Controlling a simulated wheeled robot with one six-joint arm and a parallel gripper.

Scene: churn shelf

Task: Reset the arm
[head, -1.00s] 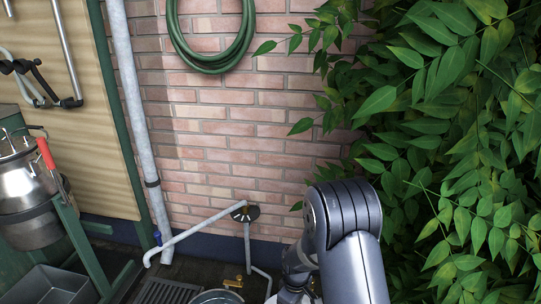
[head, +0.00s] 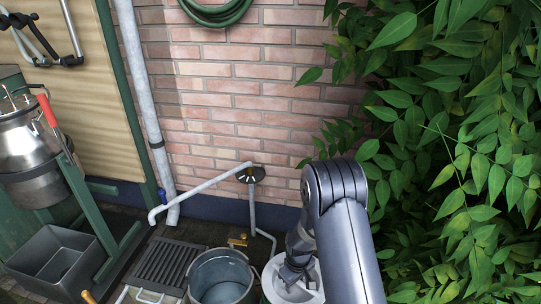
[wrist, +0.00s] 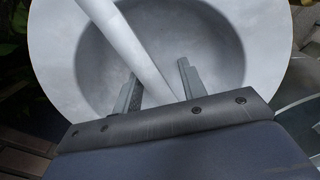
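My arm reaches down at the lower right of the head view, with my gripper (head: 290,274) over a pale round vessel (head: 312,290). In the wrist view my gripper (wrist: 158,72) has its two fingers apart. The vessel's wide pale rim (wrist: 60,55) and grey hollow fill much of that view. A pale rod (wrist: 137,48) runs down across the hollow and passes between the fingers in the picture. I see space on both sides of it. I cannot tell how far below the fingers it lies.
A metal bucket (head: 222,278) stands left of the vessel. Beyond are a drain grate (head: 168,262), a grey bin (head: 55,260) and a steel churn (head: 30,150) on a green stand. Leaves (head: 450,150) crowd the right.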

